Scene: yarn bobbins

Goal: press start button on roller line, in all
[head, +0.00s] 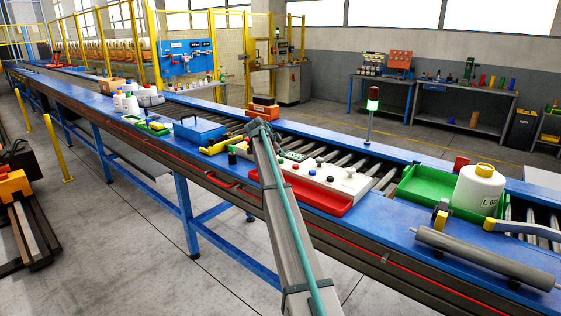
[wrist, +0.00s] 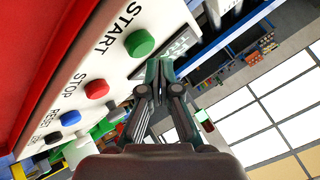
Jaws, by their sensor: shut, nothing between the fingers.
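A white control box lies in a red tray (head: 318,200) on the roller line. In the wrist view its panel (wrist: 108,62) is close, with a green button (wrist: 140,43) beside the word START. A red button (wrist: 96,89) beside STOP, a blue button (wrist: 70,118) beside RESET and a black button (wrist: 52,137) follow in a row. My gripper (wrist: 158,66) is shut and empty. Its fingertips show just below and right of the green button, near a dark green label; I cannot tell whether they touch the panel. In the head view my arm hides part of the box.
Beside the box on the line are a blue case (head: 199,131), a green tray (head: 425,190) with a white jug (head: 479,190), and a grey roller (head: 484,257) at the front edge. A signal lamp (head: 372,105) stands behind the box.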

